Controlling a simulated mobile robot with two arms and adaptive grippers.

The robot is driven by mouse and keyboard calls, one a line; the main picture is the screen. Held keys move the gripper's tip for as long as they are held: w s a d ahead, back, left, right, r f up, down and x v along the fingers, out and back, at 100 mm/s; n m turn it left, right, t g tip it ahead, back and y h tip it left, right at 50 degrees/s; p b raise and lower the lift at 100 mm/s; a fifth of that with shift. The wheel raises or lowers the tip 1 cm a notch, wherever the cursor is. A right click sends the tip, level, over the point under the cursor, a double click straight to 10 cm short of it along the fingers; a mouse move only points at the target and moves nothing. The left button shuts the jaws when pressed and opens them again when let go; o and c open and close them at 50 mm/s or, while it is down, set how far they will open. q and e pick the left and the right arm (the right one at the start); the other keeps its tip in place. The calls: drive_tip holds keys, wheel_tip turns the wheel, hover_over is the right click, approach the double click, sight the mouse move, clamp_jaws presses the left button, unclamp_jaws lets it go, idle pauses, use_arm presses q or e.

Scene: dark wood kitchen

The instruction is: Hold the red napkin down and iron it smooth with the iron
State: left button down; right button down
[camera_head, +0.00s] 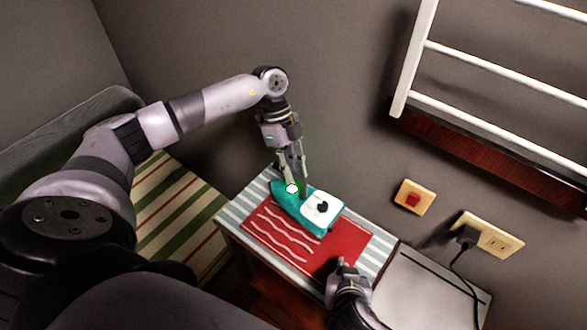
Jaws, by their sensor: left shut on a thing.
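The red napkin (300,251) lies flat on a striped board. Several pale wavy wrinkle lines show on its left part. The teal and white iron (321,208) sits on the napkin's far edge, with its nose pointing left. My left gripper (298,190) comes down from above and is shut on the iron near its top. My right gripper (346,266) is at the napkin's near right edge, low over or on the cloth. Its fingers are too small and dark to tell their opening.
The striped board (232,215) stands against the grey wall. A grey metal surface (428,290) adjoins it on the right. A wall socket (487,235) with a plugged black cord and a red switch (413,198) are behind. A striped bed or bench (175,215) lies left.

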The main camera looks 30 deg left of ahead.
use_arm(q)
drive_tip(key=s+a+r, duration=0.3)
drive_tip(key=s, duration=0.6)
drive_tip(key=shift+s+r, duration=0.2)
idle(0.6)
drive_tip(key=shift+f, duration=0.15)
idle(0.4)
drive_tip(key=shift+f, duration=2.35)
drive_tip(key=shift+d, duration=0.1)
